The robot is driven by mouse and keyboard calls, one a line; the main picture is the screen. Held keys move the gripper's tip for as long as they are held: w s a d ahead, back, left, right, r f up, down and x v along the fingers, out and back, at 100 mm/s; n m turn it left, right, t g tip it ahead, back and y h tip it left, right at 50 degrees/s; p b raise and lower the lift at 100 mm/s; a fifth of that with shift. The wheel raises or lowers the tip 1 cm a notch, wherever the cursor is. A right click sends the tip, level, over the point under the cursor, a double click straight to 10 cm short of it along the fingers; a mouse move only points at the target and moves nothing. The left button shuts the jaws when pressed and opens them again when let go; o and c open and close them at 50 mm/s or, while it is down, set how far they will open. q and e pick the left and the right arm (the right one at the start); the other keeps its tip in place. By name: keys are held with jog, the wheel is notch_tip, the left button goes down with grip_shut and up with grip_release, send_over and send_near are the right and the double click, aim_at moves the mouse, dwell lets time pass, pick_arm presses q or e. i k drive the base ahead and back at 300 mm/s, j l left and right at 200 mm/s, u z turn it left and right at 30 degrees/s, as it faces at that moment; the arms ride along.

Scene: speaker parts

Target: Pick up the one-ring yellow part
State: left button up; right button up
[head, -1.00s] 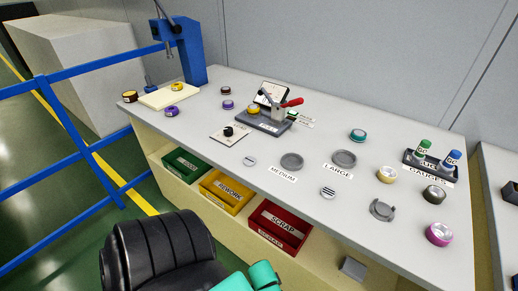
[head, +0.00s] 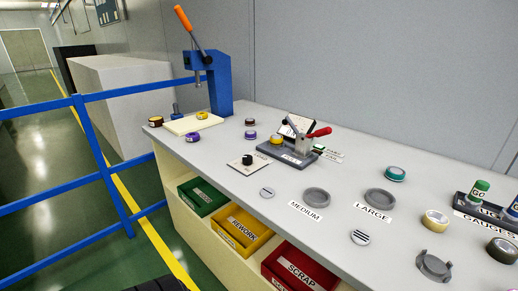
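A small yellow part (head: 202,115) lies on the cream pad (head: 181,126) at the foot of the blue press. A second yellow part (head: 277,140) sits in the grey clamp fixture (head: 291,154) in the middle of the bench. A larger pale yellow part (head: 435,220) lies at the right, near the gauges. Ring counts on these parts are too small to tell. Neither of my grippers is in view.
The blue press (head: 209,79) with an orange-tipped lever stands at the bench's far left. Purple, dark and teal parts lie around. Green (head: 202,196), yellow (head: 241,231) and red (head: 297,268) bins sit under the front edge. A blue railing (head: 118,205) runs along the left.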

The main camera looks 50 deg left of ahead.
aim_at(275, 140)
jog(key=i+u, duration=0.15)
jog(key=u, duration=0.25)
jog(key=i+l+u, duration=0.1)
jog(key=u, duration=0.3)
jog(key=i+l+u, duration=0.1)
jog(key=u, duration=0.25)
